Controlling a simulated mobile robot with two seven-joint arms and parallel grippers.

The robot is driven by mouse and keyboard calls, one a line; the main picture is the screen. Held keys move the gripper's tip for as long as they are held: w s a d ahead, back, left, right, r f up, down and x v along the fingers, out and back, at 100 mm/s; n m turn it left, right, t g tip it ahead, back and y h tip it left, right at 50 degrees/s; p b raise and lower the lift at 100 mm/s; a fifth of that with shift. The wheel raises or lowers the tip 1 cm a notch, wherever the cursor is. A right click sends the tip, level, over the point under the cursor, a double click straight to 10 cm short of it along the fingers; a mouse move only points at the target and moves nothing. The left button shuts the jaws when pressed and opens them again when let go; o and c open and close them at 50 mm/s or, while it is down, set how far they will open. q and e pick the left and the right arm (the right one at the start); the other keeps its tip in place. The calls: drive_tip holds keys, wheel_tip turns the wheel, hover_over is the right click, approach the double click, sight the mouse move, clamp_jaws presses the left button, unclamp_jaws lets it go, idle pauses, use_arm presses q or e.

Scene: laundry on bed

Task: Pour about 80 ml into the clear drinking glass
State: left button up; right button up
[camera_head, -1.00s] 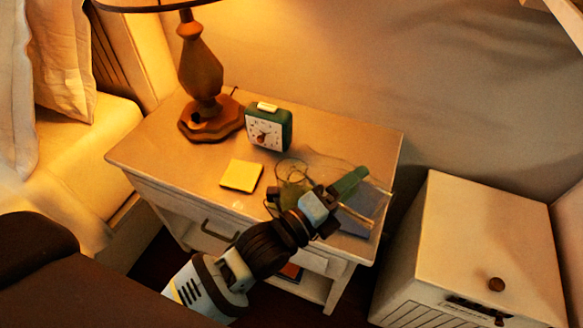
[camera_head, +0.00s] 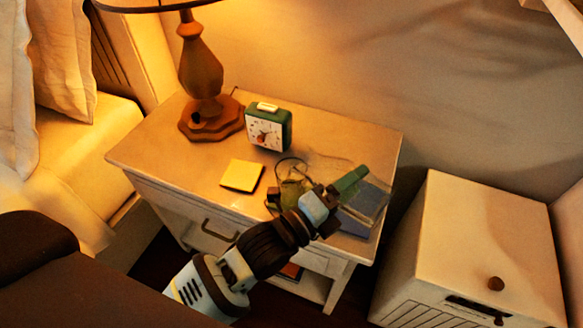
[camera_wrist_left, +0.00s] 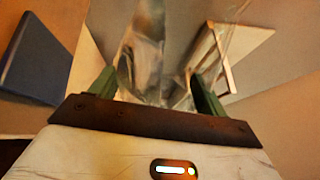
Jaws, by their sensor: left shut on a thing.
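My left gripper (camera_head: 326,180) is over the front right of the nightstand, its green fingers shut on a see-through vessel (camera_head: 372,203). The vessel looks tilted in the head view, and its outline is faint. In the left wrist view the clear vessel (camera_wrist_left: 145,50) sits between the two green fingers. A clear round glass rim (camera_head: 291,168), likely the drinking glass, shows just left of the held vessel; the gripper partly hides it. I cannot tell whether the two touch, or how much liquid either holds. My right gripper is not in view.
The nightstand (camera_head: 160,158) holds a lamp (camera_head: 202,75), a green alarm clock (camera_head: 268,128), a yellow notepad (camera_head: 241,175) and a flat blue item (camera_head: 354,226) under the held vessel. A white cabinet (camera_head: 480,240) stands right; the bed is left.

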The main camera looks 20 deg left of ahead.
use_arm(q)
drive_tip(key=shift+r, duration=0.2)
idle(0.6)
drive_tip(key=shift+f, duration=0.1)
drive_tip(key=shift+s+d+f+m+g+b, duration=0.1)
drive_tip(key=shift+d+f+m+g+b, duration=0.15)
drive_tip(key=shift+f+m+b, duration=0.35)
drive_tip(key=shift+s+d+f+m+g+b, duration=0.1)
drive_tip(key=shift+d+f+m+g+b, duration=0.1)
drive_tip(key=shift+f+m+b, duration=0.35)
drive_tip(key=shift+w+f+m+p, duration=0.1)
drive_tip(key=shift+f+m+p, duration=0.5)
drive_tip(key=shift+m+p, duration=0.2)
drive_tip(key=shift+f+m, duration=0.25)
drive_tip(key=shift+f, duration=0.1)
drive_tip(key=shift+w+a+m+g+y+p, duration=0.15)
drive_tip(key=shift+m+g+y+p, duration=0.3)
drive_tip(key=shift+p, duration=0.45)
drive_tip(key=shift+a+m, duration=0.1)
drive_tip(key=shift+m, duration=0.15)
drive_tip(key=shift+f, duration=0.2)
